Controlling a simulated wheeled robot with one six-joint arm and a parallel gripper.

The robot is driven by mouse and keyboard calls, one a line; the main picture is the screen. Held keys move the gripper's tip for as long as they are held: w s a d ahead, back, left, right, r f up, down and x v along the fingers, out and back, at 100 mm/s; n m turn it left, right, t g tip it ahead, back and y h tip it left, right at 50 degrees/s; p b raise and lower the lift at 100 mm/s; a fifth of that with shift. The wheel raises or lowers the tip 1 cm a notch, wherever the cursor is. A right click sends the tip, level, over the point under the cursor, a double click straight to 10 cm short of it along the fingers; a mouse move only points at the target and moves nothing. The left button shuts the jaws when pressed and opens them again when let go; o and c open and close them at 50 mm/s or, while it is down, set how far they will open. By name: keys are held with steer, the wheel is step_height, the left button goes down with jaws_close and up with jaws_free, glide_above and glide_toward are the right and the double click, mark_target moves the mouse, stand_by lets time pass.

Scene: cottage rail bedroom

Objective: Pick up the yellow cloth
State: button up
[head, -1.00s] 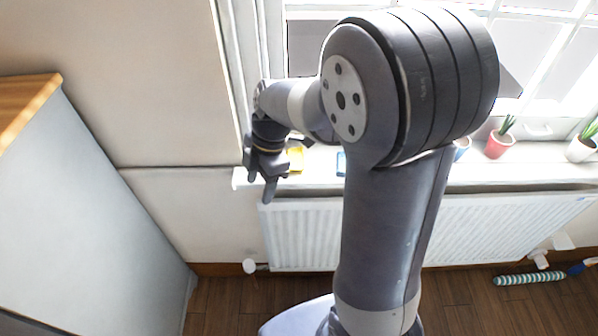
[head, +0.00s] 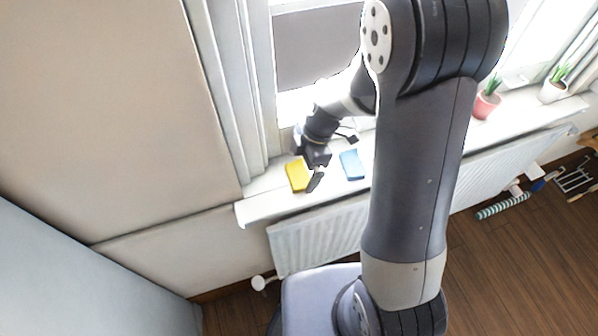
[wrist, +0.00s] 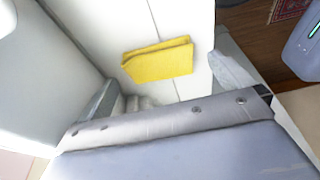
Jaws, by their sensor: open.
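The yellow cloth (head: 297,176) lies folded flat on the white windowsill (head: 258,206), near its left end. It also shows in the wrist view (wrist: 158,62), lying between and beyond my finger tips. My gripper (head: 314,176) is above the sill, just right of the cloth in the head view. In the wrist view my gripper (wrist: 170,92) is open with nothing between its fingers. I cannot tell the exact height of the fingers over the cloth.
A blue cloth or sponge (head: 352,165) lies on the sill to the right of the yellow cloth. Potted plants (head: 486,100) stand farther right on the sill. A radiator (head: 315,238) hangs below it. A window and curtain stand behind.

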mark_target(301, 172)
steer(key=shift+x, duration=1.15)
steer(key=c, duration=1)
steer(key=shift+o, duration=0.2)
step_height(301, 172, up, 10)
steer(key=b, duration=0.1)
